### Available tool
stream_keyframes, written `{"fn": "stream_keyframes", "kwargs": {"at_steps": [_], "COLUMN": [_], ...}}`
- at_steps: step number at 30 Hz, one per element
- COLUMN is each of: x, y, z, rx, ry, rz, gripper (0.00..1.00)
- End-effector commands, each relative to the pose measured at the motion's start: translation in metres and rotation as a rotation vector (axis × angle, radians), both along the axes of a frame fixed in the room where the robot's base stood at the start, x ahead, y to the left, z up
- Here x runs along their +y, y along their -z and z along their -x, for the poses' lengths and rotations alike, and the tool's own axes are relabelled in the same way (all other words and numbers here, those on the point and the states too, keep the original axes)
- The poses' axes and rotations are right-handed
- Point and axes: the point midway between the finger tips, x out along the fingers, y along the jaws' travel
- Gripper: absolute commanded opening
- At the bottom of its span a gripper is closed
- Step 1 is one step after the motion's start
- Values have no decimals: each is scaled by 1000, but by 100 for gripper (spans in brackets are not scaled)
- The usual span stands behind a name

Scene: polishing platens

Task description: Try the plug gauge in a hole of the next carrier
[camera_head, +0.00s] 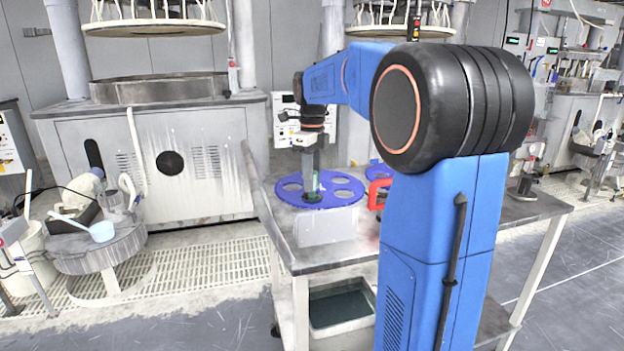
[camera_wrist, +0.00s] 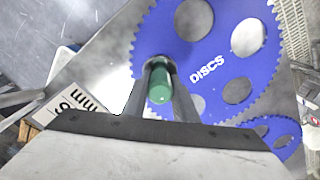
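My gripper (camera_wrist: 159,78) points down and is shut on a green cylinder, the plug gauge (camera_wrist: 160,86). In the head view my gripper (camera_head: 312,188) is over the front part of a blue toothed carrier (camera_head: 341,198) with several round holes. The same carrier (camera_wrist: 221,77), lettered DISCS, fills much of the wrist view. The gauge is at the carrier's near hole; its lower end is hidden, so I cannot tell whether it is inside the hole. A second blue carrier (camera_wrist: 284,128) shows at the lower right of the wrist view and behind the first (camera_head: 376,171) in the head view.
The carriers lie on a grey metal table (camera_head: 283,238). A red object (camera_head: 376,193) sits right of the carrier. A polishing machine (camera_head: 195,165) stands behind left.

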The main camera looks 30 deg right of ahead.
Motion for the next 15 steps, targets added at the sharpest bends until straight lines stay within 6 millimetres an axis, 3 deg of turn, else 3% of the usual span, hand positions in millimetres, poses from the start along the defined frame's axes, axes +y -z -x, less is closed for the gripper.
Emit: {"fn": "stream_keyframes", "kwargs": {"at_steps": [1, 3, 15], "x": [0, 0, 0], "y": [-1, 0, -7], "z": [0, 0, 0], "rx": [-1, -1, 0], "ry": [0, 0, 0], "rz": [0, 0, 0], "gripper": [35, 47, 47]}}
